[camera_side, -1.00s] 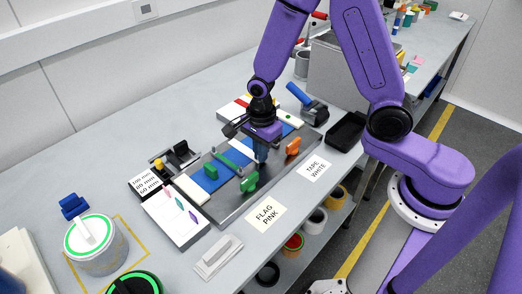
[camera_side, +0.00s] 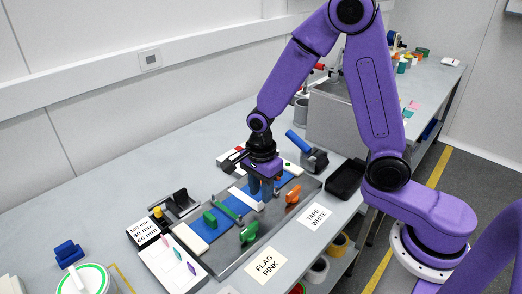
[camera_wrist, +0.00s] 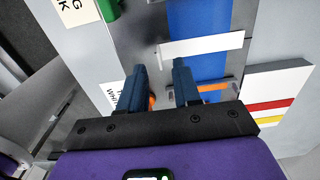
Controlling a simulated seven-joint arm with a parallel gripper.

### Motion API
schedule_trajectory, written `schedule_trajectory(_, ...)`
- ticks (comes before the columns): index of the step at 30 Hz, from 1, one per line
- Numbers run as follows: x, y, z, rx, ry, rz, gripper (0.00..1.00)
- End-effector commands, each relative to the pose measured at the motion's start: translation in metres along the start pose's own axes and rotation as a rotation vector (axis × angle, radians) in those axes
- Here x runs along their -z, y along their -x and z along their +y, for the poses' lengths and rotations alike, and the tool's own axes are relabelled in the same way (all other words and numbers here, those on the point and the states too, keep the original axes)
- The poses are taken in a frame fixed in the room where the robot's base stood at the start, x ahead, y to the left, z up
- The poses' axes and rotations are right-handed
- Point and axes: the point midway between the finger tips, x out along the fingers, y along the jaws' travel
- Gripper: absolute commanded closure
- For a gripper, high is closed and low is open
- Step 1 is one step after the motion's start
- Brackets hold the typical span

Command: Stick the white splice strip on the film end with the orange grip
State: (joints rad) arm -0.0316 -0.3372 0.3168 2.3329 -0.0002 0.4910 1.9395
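The white splice strip (camera_wrist: 206,46) lies crosswise over the blue film (camera_wrist: 200,20); it also shows in the side view (camera_side: 243,198). In the wrist view one end reaches past the film's left edge. The orange grip (camera_side: 292,195) stands at the near edge of the plate, on the clamp bar by this film stretch. In the wrist view it is mostly hidden behind a finger. My gripper (camera_side: 261,187) is above the film between the strip and the orange grip. Its blue fingers (camera_wrist: 160,72) are apart, with nothing between them; I cannot judge their exact height.
Green grips (camera_side: 210,218) (camera_side: 248,233) stand on the plate to the left. A blue-handled tool (camera_side: 306,150) and a black tray (camera_side: 346,180) are behind and right. Label cards (camera_side: 314,215) lie in front.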

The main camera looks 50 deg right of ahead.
Motion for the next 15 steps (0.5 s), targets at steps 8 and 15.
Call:
schedule_trajectory(8, -0.001, 0.051, -0.001, 0.007, 0.0, -0.003, 0.68)
schedule_trajectory(15, -0.001, 0.1, -0.001, 0.007, 0.001, -0.002, 0.68)
